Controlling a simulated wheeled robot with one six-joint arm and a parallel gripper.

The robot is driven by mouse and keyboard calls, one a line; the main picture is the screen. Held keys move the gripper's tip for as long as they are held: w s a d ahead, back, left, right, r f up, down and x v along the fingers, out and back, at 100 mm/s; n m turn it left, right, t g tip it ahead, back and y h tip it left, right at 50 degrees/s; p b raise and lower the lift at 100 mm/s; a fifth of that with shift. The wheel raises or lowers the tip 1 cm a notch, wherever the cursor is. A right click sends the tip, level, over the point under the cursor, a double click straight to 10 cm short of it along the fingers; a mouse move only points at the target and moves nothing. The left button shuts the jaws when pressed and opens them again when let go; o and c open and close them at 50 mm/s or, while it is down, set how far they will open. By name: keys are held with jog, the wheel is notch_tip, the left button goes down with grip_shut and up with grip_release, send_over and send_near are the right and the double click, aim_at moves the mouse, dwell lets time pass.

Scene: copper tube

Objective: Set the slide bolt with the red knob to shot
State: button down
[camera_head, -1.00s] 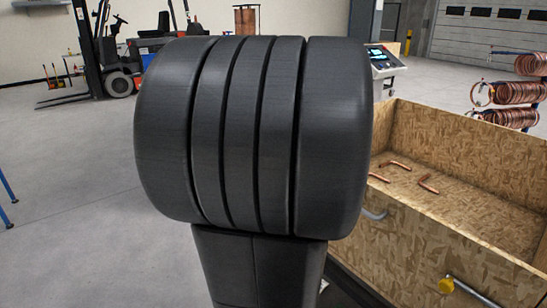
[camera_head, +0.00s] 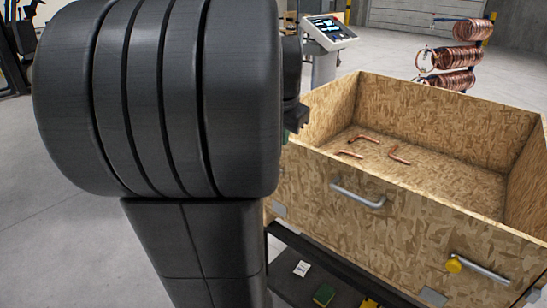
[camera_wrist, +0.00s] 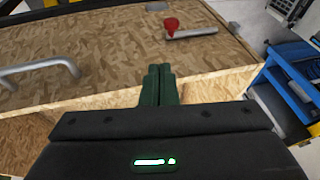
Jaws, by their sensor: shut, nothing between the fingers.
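The slide bolt with the red knob (camera_wrist: 171,25) is in the wrist view, on a wooden crate panel near the top. Its grey metal rod (camera_wrist: 194,34) runs to the right of the knob. My gripper (camera_wrist: 159,84) is shut and empty, its green fingers pointing towards the panel, below the knob in the picture and apart from it. The red knob does not show in the head view, where my arm covers the left part. I cannot tell how far the bolt has slid.
The open wooden crate (camera_head: 400,215) holds several copper pipe pieces (camera_head: 350,153). A handle (camera_head: 357,193) and a yellow-knobbed bolt (camera_head: 455,265) are on its side. A grey handle (camera_wrist: 40,70) is left in the wrist view; a blue cart (camera_wrist: 285,85) stands right.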

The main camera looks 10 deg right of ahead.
jog(key=a+x, duration=0.1)
jog(key=x, duration=1.2)
jog(key=shift+w+a+f+b, duration=0.25)
jog(key=shift+w+a+b, duration=0.1)
jog(key=shift+b, duration=0.1)
